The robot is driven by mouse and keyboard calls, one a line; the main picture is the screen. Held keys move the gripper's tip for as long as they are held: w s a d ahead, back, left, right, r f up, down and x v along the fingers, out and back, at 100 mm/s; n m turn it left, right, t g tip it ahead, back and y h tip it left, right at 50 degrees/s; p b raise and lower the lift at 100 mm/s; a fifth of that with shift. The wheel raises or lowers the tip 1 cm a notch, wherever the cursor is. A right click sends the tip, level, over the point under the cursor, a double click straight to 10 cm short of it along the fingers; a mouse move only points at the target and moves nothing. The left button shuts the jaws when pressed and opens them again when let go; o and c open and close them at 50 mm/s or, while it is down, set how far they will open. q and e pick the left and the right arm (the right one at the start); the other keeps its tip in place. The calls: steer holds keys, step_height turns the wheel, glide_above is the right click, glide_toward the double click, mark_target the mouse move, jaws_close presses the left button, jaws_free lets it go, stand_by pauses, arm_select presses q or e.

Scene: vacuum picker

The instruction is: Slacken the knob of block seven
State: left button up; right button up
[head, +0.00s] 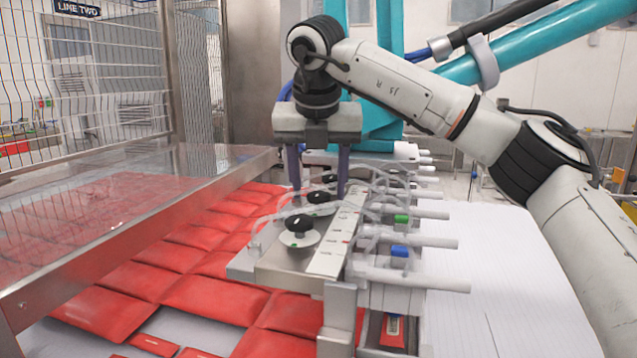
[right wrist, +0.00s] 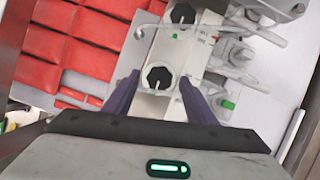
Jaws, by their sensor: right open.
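A row of metal blocks (head: 275,272) carries round black knobs with white pointer lines. The nearest knob (head: 299,223) shows clear of my gripper, with a second knob (head: 318,197) and a third knob (head: 330,178) behind it. My right gripper (head: 319,190) points down over the row, its purple fingers apart and empty. In the right wrist view one knob (right wrist: 157,78) lies between the open fingers, and another knob (right wrist: 182,14) is beyond it. I cannot tell whether the fingers touch it. The label strip (head: 338,235) is too small to read, so block seven cannot be told. My left gripper is out of view.
Clear hoses and white cylinders (head: 415,242) with blue and green fittings line the right of the row. Red packets (head: 200,295) lie below to the left, beside a clear-topped metal guard (head: 130,205). A teal machine arm (head: 540,50) stands behind.

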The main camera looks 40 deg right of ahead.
steer(key=c, duration=1)
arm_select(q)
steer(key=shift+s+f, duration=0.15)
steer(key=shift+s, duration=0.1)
arm_select(e)
steer(key=shift+c, duration=0.2)
